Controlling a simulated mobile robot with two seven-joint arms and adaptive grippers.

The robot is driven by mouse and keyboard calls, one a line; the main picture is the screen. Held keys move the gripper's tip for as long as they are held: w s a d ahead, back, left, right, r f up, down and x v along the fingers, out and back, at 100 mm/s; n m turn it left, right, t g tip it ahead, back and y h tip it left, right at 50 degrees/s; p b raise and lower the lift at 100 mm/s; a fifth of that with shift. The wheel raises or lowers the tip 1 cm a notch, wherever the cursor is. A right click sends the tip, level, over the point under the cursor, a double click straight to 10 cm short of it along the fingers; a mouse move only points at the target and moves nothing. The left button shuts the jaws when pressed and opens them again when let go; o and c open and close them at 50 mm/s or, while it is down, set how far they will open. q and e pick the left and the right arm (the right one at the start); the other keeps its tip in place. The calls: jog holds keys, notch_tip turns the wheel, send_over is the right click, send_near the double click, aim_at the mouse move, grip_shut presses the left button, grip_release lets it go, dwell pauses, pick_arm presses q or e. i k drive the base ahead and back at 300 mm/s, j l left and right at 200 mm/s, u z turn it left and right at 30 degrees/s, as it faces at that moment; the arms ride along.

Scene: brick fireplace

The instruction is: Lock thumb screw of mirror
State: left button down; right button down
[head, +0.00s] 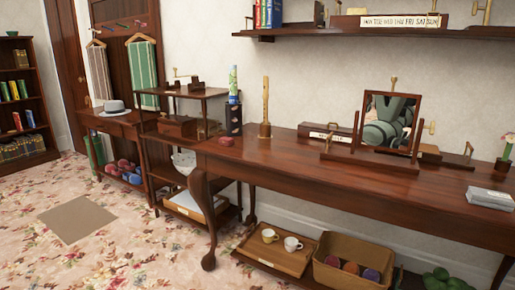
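The mirror (374,108) stands on the long wooden table, toward its right part. It has a dark wooden frame on a wooden stand (368,165) and looks slightly tilted. Its glass reflects a grey-green shape. A small brass piece that looks like a thumb screw (432,127) sticks out at the right side of the mirror. Another brass piece (393,82) shows above the top edge of the frame. The screw's locked or loose state is too small to tell. Neither of my grippers is directly in view.
The long table (270,153) has clear room left of the mirror. A wooden block with a white label (330,137) stands beside the mirror's left. A grey box (490,198) lies at the right end. A wall shelf (350,32) hangs above. Patterned carpet lies open at left.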

aim_at(432, 127)
jog(key=i+l+z, duration=0.2)
jog(key=i+z, duration=0.15)
jog(key=i, duration=0.3)
jog(key=i+z, duration=0.35)
jog(key=i, duration=0.3)
jog(key=i+j+z, duration=0.15)
jog(key=i+z, duration=0.2)
jog(key=i, duration=0.3)
jog(key=k, duration=0.75)
